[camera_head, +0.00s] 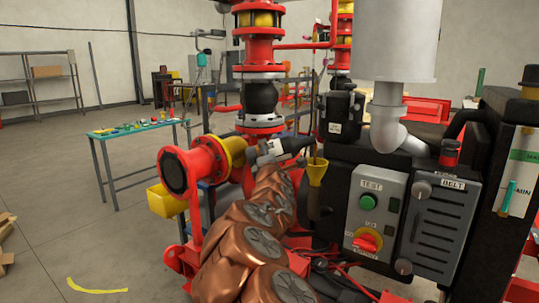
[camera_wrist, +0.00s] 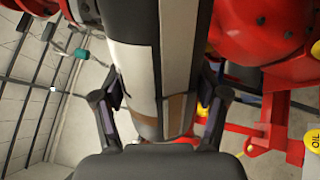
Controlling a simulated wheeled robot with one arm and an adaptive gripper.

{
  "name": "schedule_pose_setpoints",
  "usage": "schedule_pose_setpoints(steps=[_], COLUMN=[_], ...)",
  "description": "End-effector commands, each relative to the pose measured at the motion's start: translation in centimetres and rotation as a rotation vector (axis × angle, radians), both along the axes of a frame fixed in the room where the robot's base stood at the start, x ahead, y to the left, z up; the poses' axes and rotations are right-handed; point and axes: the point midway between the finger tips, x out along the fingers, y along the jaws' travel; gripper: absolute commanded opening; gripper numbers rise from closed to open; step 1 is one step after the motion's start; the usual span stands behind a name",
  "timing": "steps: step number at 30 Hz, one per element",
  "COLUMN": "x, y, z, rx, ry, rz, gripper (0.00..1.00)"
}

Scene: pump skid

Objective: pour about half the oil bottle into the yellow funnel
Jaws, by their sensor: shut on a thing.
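The oil bottle (camera_head: 290,144), dark with a pale label side, is tipped nearly level in the head view, its neck pointing right. The yellow funnel (camera_head: 317,174) stands upright just below and right of the neck. A thin amber streak (camera_head: 315,151) shows between the bottle's mouth and the funnel; it looks like oil, but is small. My gripper (camera_wrist: 160,95) is shut on the bottle, with a finger on each side. The bottle (camera_wrist: 141,55) fills the middle of the wrist view; its mouth is out of that view. The oil level inside cannot be seen.
A black engine block with a grey test panel (camera_head: 376,215) and a belt guard (camera_head: 441,230) stands right of the funnel. A white exhaust pipe (camera_head: 388,115) rises above it. Red flanged piping (camera_head: 203,165) is close on the left. A green-topped bench (camera_head: 135,129) stands farther back.

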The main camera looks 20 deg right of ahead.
Motion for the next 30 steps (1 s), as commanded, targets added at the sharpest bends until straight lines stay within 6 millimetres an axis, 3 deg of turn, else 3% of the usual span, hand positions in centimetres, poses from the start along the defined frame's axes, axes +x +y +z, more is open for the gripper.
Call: schedule_pose_setpoints(steps=[7,16,30], x=[-0.1,-0.3,-0.5], y=[-0.1,-0.6,-0.8], z=[-0.1,-1.6,-1.9], rx=[-0.037,-0.196,-0.252], ry=[0.017,0.109,0.141], rz=[0.001,0.001,0.001], gripper=[0.28,0.28,0.28])
